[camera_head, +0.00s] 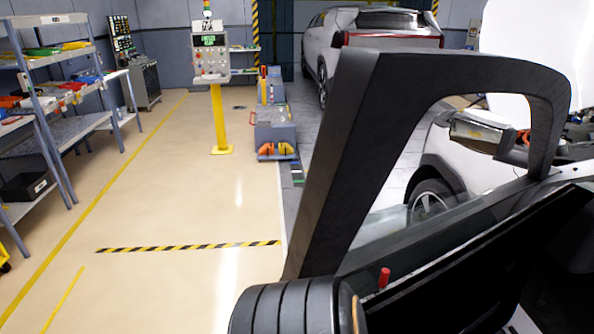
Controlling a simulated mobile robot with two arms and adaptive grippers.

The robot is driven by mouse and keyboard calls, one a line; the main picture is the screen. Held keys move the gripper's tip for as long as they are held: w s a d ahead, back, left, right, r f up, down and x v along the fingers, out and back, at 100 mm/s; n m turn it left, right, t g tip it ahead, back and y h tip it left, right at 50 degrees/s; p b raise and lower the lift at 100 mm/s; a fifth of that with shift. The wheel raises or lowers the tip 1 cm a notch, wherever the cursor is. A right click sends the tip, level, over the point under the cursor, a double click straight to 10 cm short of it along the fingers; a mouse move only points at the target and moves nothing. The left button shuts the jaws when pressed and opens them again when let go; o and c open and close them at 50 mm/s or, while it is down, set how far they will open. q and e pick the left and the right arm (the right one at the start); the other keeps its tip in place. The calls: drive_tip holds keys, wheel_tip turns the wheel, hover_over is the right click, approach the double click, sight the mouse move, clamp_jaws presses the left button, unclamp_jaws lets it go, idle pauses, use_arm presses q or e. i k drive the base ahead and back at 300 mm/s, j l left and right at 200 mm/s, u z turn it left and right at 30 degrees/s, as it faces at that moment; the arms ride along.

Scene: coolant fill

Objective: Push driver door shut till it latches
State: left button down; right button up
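The driver door (330,170) stands open in the right half of the head view. Its thick black window frame rises on the left and arches over to the right. Its dark inner panel fills the lower right, with a small red pin (384,277) on the sill. Through the window opening I see a grey mirror-like part (485,133) and a wheel (430,198) in a light car body. The door's lower part and latch are out of view. Neither of my grippers shows.
A black ribbed round part (290,308) at the bottom centre overlaps the door's lower left; I cannot tell what it is. A control panel on a yellow post (219,120) and a grey floor unit (272,130) stand beyond. Shelves (55,130) line the left. The floor between is clear.

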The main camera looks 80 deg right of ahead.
sight(377, 99)
drive_tip(key=i+z, duration=0.1)
drive_tip(key=z, duration=0.35)
drive_tip(key=i+z, duration=0.15)
drive_tip(key=z, duration=0.25)
drive_tip(key=i+z, duration=0.15)
drive_tip(key=z, duration=0.3)
drive_tip(key=i+j+z, duration=0.1)
drive_tip(key=z, duration=0.3)
drive_tip(key=i+j+z, duration=0.1)
drive_tip(key=z, duration=0.35)
